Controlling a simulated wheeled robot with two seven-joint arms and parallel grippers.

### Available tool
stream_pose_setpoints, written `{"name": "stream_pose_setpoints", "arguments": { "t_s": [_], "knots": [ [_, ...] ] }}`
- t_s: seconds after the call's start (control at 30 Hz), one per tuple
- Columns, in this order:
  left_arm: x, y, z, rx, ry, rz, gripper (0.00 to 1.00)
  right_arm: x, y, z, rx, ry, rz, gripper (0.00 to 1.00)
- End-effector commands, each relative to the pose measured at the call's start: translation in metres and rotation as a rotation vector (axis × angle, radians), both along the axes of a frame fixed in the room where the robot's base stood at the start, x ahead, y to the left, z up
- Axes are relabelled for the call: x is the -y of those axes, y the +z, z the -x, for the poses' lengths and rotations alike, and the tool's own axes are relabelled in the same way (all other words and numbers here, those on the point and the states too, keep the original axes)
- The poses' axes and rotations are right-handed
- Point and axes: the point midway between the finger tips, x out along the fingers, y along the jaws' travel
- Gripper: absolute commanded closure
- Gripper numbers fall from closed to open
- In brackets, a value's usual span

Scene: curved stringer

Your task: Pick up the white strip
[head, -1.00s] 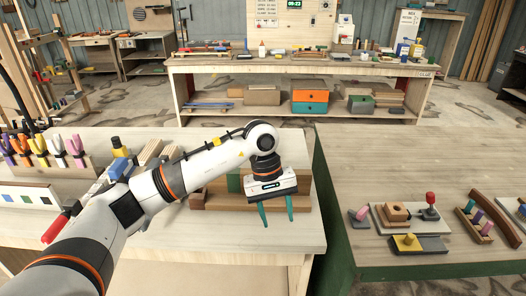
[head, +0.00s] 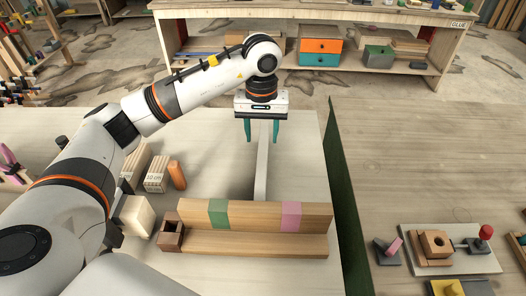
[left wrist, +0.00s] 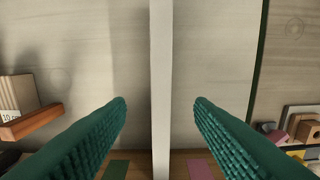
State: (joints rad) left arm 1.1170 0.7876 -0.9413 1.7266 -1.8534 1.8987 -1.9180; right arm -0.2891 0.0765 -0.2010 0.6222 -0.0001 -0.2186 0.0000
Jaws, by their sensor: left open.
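The white strip (head: 262,172) is narrow and runs away from the wooden block fixture (head: 258,217) toward the far edge of the left table, its far end near my gripper. My left gripper (head: 262,143) is open, pointing down, with one teal finger on each side of the strip's line. In the left wrist view, the strip (left wrist: 161,80) runs up the middle between the two open fingers (left wrist: 160,105), with a gap on each side. I cannot tell the height of the fingertips over it. The right gripper is not in view.
The fixture has a green patch and a pink patch, with a small brown box (head: 171,236) at its left. Wood blocks (head: 157,172) and a pale cube (head: 137,216) lie left. A dark green edge (head: 345,200) separates the right table, which holds a clamp board (head: 446,249).

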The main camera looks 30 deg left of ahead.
Motion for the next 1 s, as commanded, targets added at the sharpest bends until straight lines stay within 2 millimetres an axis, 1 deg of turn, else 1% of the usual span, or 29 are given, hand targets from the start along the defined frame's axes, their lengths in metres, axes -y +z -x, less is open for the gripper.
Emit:
{"name": "stream_pose_setpoints", "arguments": {
  "t_s": [0.03,0.1,0.2,0.3,0.4,0.53,0.67,0.73,0.83,0.9,1.0],
  "knots": [
    [0.000,-0.004,0.001,-0.004,0.000,0.000,0.52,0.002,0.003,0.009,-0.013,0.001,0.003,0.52],
    [0.000,-0.015,0.001,-0.007,0.000,0.000,0.52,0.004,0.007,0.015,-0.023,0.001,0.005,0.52],
    [0.000,-0.033,0.002,-0.008,0.001,0.000,0.52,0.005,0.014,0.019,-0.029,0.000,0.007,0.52],
    [0.001,-0.049,0.002,-0.006,0.001,0.001,0.52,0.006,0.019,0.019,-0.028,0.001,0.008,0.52],
    [0.001,-0.060,0.001,-0.004,0.000,0.001,0.52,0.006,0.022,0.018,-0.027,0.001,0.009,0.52],
    [0.001,-0.068,0.002,-0.005,0.000,0.001,0.52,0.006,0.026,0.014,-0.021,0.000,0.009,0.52],
    [0.003,-0.083,0.006,-0.008,0.001,0.000,0.52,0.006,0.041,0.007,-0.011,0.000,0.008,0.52],
    [0.005,-0.094,0.008,-0.009,0.000,0.001,0.52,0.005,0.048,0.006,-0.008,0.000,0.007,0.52],
    [0.005,-0.109,0.006,-0.005,0.002,0.001,0.52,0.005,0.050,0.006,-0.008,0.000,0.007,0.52],
    [0.004,-0.115,0.006,-0.004,0.001,0.001,0.52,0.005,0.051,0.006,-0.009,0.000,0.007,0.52],
    [0.004,-0.118,0.006,-0.002,0.000,0.000,0.52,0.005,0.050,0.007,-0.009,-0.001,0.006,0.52]
  ]
}}
